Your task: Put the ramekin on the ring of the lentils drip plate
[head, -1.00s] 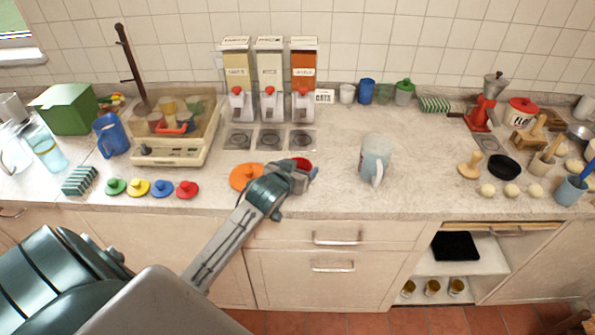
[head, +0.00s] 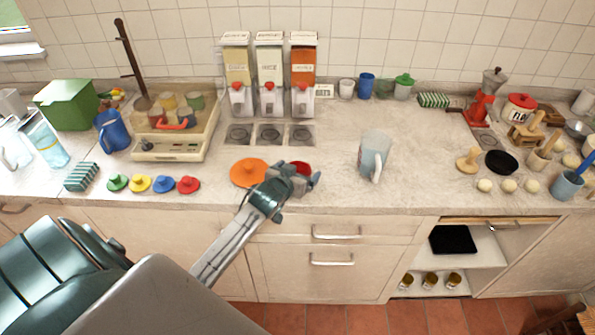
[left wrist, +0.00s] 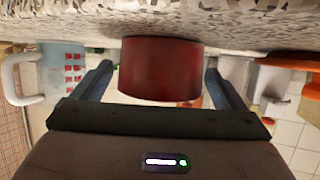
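The red ramekin (head: 302,168) stands on the counter near its front edge, partly hidden by my left gripper (head: 302,182). In the left wrist view the ramekin (left wrist: 161,70) sits between the two open fingers, with a gap on each side. Three drip plates with dark rings lie under three dispensers at the back. The right one (head: 301,134) is under the dispenser with orange contents (head: 303,62), which looks like the lentils one; its label is too small to read. The plate's ring is empty. My right gripper is not in view.
An orange disc (head: 249,172) lies just left of my gripper. A pale blue jug (head: 374,153) stands to the right. Several coloured lids lie along the front left, by a cream appliance (head: 170,147). The counter between the ramekin and the drip plates looks clear.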

